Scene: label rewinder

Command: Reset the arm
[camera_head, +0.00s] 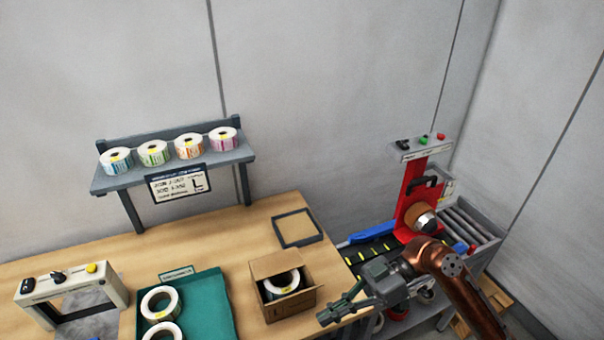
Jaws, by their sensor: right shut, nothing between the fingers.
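My right gripper (338,310) comes in from the right on a copper-coloured arm. It is shut and empty, with its fingertips just right of the cardboard box's lower right corner in the picture. The open cardboard box (291,305) stands on the wooden table and holds a white label roll (282,282). Behind my right arm stands the red label machine (410,186) with a brown roll (418,227) on it. I cannot tell the exact gap between gripper and box. My left gripper is not in view.
A green tray (218,318) with white rolls (160,302) lies left of the box. A grey shelf (128,183) bears several label rolls. A black frame (297,228) lies behind the box. A white control stand (70,284) is at far left. Bare table (215,240) lies below the shelf.

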